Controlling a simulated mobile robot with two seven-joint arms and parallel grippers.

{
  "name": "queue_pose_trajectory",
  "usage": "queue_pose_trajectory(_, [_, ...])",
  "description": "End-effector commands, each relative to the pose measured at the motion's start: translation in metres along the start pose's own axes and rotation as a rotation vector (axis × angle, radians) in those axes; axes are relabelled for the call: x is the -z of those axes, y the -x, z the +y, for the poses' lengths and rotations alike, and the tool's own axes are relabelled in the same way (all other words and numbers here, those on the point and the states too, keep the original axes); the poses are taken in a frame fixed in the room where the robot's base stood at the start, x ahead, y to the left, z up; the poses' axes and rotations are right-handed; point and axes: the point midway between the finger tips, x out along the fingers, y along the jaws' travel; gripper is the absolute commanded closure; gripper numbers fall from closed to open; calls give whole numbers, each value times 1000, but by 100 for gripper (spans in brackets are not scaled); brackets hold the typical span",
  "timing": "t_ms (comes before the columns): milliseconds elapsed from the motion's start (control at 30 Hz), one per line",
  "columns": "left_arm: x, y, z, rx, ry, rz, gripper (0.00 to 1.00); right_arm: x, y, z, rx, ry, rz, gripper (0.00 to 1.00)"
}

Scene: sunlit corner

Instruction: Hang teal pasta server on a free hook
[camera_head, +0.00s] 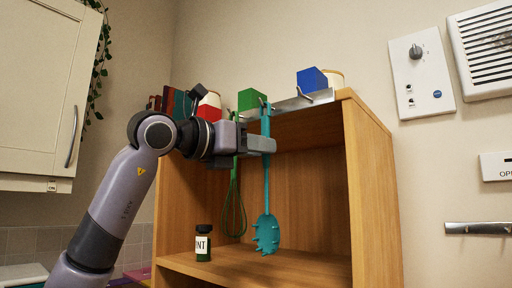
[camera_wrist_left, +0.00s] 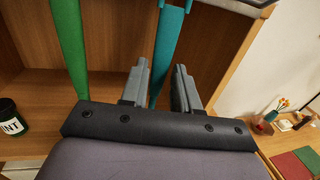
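The teal pasta server (camera_head: 267,232) hangs upright, head down, in front of the wooden shelf's opening. Its top end meets the hook rail (camera_head: 290,104) at a hook; the exact contact is too small to tell. My left gripper (camera_head: 262,144) is at the upper handle and hides part of it. In the left wrist view, the fingers (camera_wrist_left: 160,88) stand apart with the teal handle (camera_wrist_left: 168,45) between them, nearer the left finger. A green whisk (camera_head: 234,208) hangs just left of the server. A bare hook (camera_head: 303,93) shows to the right. My right gripper is not in view.
The wooden shelf (camera_head: 372,185) has a dark jar (camera_head: 203,243) on its board. Green (camera_head: 250,98) and blue (camera_head: 311,80) boxes stand on top. A white cupboard (camera_head: 45,90) is at left. The wall right of the shelf carries a control panel (camera_head: 421,75).

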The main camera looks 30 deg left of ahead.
Motion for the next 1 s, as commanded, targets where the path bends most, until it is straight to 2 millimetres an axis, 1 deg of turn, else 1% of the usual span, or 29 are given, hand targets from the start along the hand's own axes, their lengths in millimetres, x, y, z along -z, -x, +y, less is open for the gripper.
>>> queue_pose_trajectory(367, [0,2,0,-1,0,-1,52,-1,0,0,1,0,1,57])
queue_pose_trajectory(467, [1,13,1,-1,0,-2,52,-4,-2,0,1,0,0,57])
queue_pose_trajectory(700, [1,52,1,-3,-1,-3,52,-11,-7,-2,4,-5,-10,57])
queue_pose_trajectory(800, [1,64,0,-1,0,-1,52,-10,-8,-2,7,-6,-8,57])
queue_pose_trajectory(900, [0,70,0,-1,0,-2,52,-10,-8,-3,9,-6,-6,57])
queue_pose_trajectory(1000, [0,72,0,0,0,-1,52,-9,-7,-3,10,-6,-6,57])
